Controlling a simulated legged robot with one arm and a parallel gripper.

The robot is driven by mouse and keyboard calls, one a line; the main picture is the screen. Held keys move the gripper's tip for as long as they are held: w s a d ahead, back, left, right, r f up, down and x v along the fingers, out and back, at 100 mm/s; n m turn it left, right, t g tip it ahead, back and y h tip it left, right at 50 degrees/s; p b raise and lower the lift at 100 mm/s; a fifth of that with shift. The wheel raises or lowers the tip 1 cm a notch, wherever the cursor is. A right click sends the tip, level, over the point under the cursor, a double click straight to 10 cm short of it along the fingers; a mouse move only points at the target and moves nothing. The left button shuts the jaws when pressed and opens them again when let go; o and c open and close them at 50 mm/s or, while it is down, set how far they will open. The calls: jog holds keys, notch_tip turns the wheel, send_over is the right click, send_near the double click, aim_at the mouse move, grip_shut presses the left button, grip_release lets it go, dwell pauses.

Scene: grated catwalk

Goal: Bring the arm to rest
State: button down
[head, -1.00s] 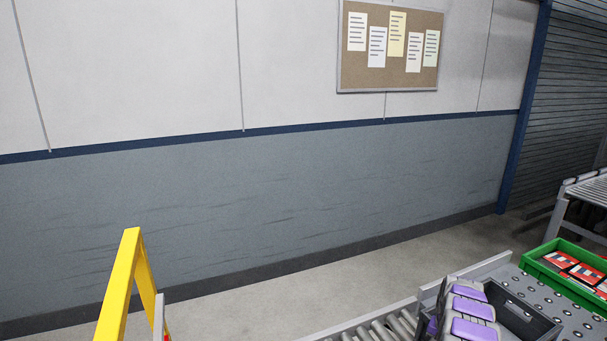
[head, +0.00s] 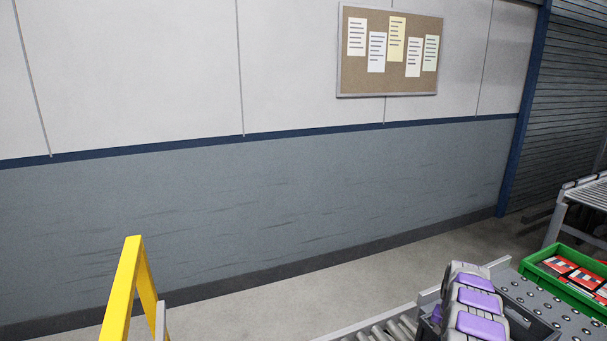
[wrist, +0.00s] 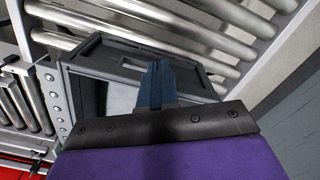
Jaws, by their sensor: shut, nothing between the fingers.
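My arm, with purple pads on grey links (head: 478,300), shows at the lower right of the head view, in front of a dark grey tote (head: 528,322). The head view does not show my fingertips. In the wrist view my gripper (wrist: 156,84) is shut and empty, its dark fingers together beyond the purple and black housing. The fingers overlap the grey tote (wrist: 95,50) in the picture. I cannot tell how far above the tote they are.
A roller conveyor (head: 385,331) runs along the bottom, beside a studded plate (head: 560,312). A green crate (head: 535,262) with red boxes stands at right. A yellow rail (head: 122,290) rises at lower left. Bare floor lies before the wall (head: 250,210).

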jog(key=s+a+r+n+y+b, duration=0.1)
jog(key=s+a+r+n, duration=0.1)
jog(key=s+a+r, duration=0.65)
jog(key=s+a+r+n+b, duration=0.1)
jog(key=s+a+r+n, duration=0.1)
jog(key=s+a+r, duration=0.7)
jog(key=s+a+r+n, duration=0.1)
jog(key=s+a, duration=0.2)
jog(key=s, duration=0.7)
jog(key=s+a+r+n+g+b, duration=0.1)
jog(key=s+a, duration=0.3)
jog(key=s, duration=0.7)
jog(key=s+a+r+n+h, duration=0.1)
jog(key=s+a, duration=0.3)
jog(key=s, duration=0.6)
jog(key=shift+s+n+g+b, duration=0.2)
jog(key=shift+n+g+b, duration=0.1)
jog(key=shift+g, duration=0.1)
